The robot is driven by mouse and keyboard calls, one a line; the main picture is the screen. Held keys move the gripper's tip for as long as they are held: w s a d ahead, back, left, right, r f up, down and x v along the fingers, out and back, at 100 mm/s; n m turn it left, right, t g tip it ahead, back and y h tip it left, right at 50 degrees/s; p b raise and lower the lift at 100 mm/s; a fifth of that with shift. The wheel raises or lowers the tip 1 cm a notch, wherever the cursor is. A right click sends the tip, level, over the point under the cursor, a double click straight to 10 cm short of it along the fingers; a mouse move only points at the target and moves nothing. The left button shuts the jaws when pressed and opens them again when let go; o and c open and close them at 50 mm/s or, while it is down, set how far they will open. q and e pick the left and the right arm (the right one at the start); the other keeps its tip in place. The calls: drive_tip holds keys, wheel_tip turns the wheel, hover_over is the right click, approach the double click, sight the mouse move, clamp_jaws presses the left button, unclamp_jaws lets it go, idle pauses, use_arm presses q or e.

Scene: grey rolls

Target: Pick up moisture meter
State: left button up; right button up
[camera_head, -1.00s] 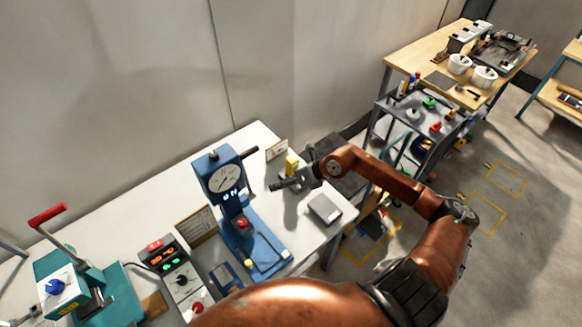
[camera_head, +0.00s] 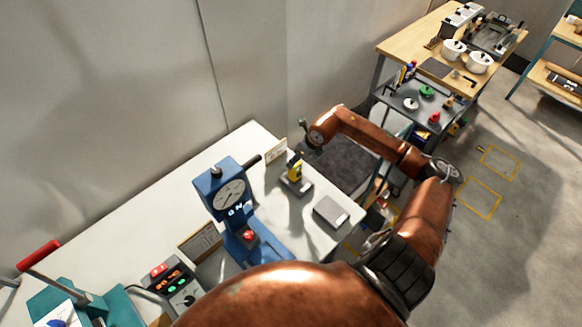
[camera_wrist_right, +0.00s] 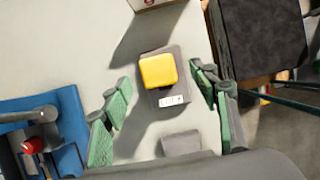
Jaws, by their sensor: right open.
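The moisture meter (camera_head: 295,171), a small device with a yellow upper part, stands on a grey base near the bench's far right end. In the right wrist view its yellow top (camera_wrist_right: 158,70) lies between the fingers' lines, slightly beyond the tips. My right gripper (camera_wrist_right: 162,92) is open, with green-padded fingers to either side and nothing held. In the head view only a small dark part of the right gripper (camera_head: 304,128) shows, at the arm's end behind the meter. I see no contact with the meter. My left gripper is not in view.
A blue gauge press (camera_head: 228,195) stands left of the meter. A flat grey block (camera_head: 331,210) lies near the bench's right edge, and a small sign (camera_head: 276,152) stands behind. A dark-topped surface (camera_head: 345,162) adjoins the white bench (camera_head: 165,215). A tool cart (camera_head: 425,105) stands farther right.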

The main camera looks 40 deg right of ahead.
sight(297, 164)
drive_tip(key=f+p, duration=0.1)
drive_tip(key=f, duration=0.2)
drive_tip(key=shift+w+a+f, duration=0.1)
drive_tip(key=shift+w+f, duration=0.1)
drive_tip(key=shift+x, duration=1.25)
drive_tip(key=shift+w+f, duration=0.15)
drive_tip(key=shift+f, duration=0.05)
drive_tip(key=c, duration=1.3)
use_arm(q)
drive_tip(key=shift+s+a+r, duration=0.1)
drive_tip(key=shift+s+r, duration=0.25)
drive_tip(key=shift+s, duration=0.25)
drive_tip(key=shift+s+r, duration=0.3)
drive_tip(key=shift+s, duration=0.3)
use_arm(e)
clamp_jaws()
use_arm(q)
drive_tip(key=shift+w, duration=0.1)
use_arm(e)
drive_tip(key=shift+r, duration=0.1)
